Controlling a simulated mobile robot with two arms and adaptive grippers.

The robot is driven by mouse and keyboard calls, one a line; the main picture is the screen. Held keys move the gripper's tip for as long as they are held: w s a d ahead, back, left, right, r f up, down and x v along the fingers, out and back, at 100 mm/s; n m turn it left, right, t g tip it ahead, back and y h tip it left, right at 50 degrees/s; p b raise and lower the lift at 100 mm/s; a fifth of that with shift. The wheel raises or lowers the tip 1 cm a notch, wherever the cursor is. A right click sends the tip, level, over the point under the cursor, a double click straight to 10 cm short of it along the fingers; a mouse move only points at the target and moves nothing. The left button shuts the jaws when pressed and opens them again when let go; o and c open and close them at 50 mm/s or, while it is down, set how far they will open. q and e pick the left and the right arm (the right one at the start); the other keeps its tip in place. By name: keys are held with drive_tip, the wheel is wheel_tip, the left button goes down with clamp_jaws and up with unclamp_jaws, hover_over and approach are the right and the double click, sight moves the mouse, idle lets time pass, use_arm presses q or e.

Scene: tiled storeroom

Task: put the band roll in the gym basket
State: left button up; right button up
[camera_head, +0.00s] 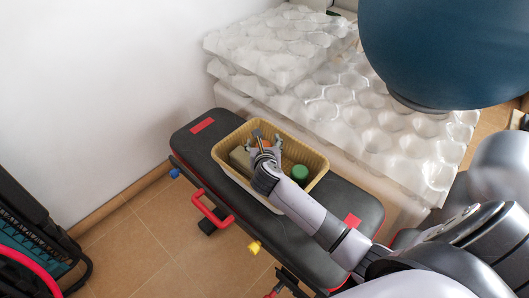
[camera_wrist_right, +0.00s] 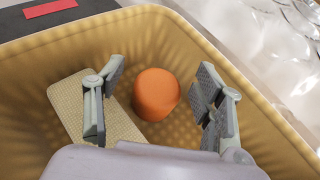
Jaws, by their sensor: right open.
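The yellow gym basket (camera_head: 315,158) stands on a black padded bench; its wall also shows in the right wrist view (camera_wrist_right: 240,60). My right gripper (camera_head: 265,140) reaches down into the basket. In the right wrist view its fingers (camera_wrist_right: 161,76) are open, one on each side of an orange rounded roll (camera_wrist_right: 156,97), apparently the band roll. The roll lies in the basket with a visible gap to both fingers. My left gripper is not in view.
A beige block (camera_wrist_right: 95,115) lies in the basket beside the roll. A green round item (camera_head: 299,172) sits in the basket in the head view. The bench (camera_head: 190,140) has red patches. Clear bubbled slabs (camera_head: 340,100) stand behind, with a big blue ball (camera_head: 450,45) above them.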

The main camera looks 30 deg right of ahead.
drive_tip(key=p+v, duration=0.1)
drive_tip(key=v, duration=0.3)
drive_tip(key=shift+s+a+r, duration=0.15)
drive_tip(key=shift+s+r, duration=0.1)
drive_tip(key=shift+r, duration=0.05)
drive_tip(key=p+v, duration=0.1)
drive_tip(key=v, duration=0.4)
drive_tip(key=shift+s+p, duration=0.1)
drive_tip(key=shift+p, duration=0.3)
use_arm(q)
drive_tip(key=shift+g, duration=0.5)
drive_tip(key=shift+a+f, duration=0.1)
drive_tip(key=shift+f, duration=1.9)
use_arm(e)
drive_tip(key=shift+s+a+r, duration=0.1)
drive_tip(key=shift+s+a, duration=0.15)
drive_tip(key=shift+s, duration=0.15)
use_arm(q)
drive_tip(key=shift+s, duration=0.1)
